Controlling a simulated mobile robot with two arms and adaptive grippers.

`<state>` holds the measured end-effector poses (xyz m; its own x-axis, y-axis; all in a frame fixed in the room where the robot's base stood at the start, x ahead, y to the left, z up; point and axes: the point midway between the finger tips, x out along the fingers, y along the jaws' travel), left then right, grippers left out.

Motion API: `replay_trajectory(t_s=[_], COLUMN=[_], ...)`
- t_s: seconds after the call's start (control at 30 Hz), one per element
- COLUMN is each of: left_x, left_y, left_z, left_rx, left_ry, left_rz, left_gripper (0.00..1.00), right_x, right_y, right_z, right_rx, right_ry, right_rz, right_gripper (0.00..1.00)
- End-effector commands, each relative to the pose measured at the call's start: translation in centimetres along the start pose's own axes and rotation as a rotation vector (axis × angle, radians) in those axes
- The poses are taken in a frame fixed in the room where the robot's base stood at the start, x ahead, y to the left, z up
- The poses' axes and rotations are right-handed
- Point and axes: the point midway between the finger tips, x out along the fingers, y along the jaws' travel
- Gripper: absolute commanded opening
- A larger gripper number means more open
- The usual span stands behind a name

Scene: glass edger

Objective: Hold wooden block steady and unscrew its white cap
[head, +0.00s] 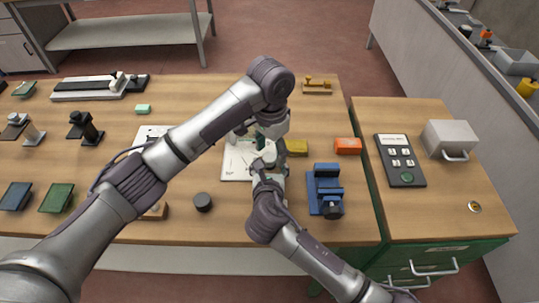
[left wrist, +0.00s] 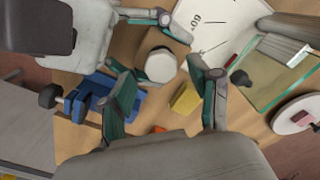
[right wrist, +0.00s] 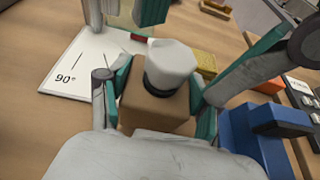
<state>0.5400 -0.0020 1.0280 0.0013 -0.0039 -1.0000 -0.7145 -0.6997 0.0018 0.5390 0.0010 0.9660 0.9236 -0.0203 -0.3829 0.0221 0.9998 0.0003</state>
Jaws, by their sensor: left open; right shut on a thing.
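The wooden block (right wrist: 158,108) stands upright between the fingers of my right gripper (right wrist: 160,118), which is shut on its sides. The white cap (right wrist: 170,62) sits on top of the block, above a black collar; it also shows in the left wrist view (left wrist: 160,65). My left gripper (left wrist: 163,90) is open, with teal fingers apart on either side of the cap in that view. I see no finger touching the cap. In the head view, my left gripper (head: 268,133) is just above the cap (head: 270,153), and my arms mostly hide the block.
A white angle sheet (head: 235,164) lies beside the block. A yellow block (head: 297,147), an orange box (head: 348,146) and a blue vise (head: 325,188) stand to the right. A black puck (head: 203,202) is at front left. Bare wood lies at the front.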

Motion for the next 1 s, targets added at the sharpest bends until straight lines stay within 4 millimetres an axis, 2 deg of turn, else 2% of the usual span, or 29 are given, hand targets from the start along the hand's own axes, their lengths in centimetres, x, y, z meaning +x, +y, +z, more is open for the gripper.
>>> replay_trajectory(t_s=[0.13,0.2,0.37,0.47,0.8,1.0], left_x=[-1.6,-1.9,-2.3,-2.7,-4.7,-5.3], left_y=[0.0,-0.1,-0.1,-0.2,-0.2,-0.2], left_z=[0.0,0.1,0.1,0.0,0.0,0.1], left_rx=[0.0,0.0,0.059,0.19,0.866,1.109], left_ry=[0.0,-0.002,-0.002,0.0,-0.003,-0.004], left_rz=[-0.001,-0.001,-0.004,-0.005,-0.006,-0.001], left_gripper=[0.62,0.59,0.58,0.58,0.58,0.58], right_x=[0.0,0.0,0.0,0.0,0.1,0.1], right_y=[-0.1,-0.1,-0.1,-0.1,-0.2,-0.2], right_z=[-0.2,-0.2,-0.2,-0.2,-0.2,-0.2], right_rx=[0.0,0.0,0.001,0.001,0.0,0.0], right_ry=[0.005,0.005,0.005,0.005,0.005,0.005], right_rz=[-0.002,-0.002,-0.003,-0.003,-0.004,-0.005], right_gripper=[0.0,0.0,0.0,0.0,0.0,0.0])
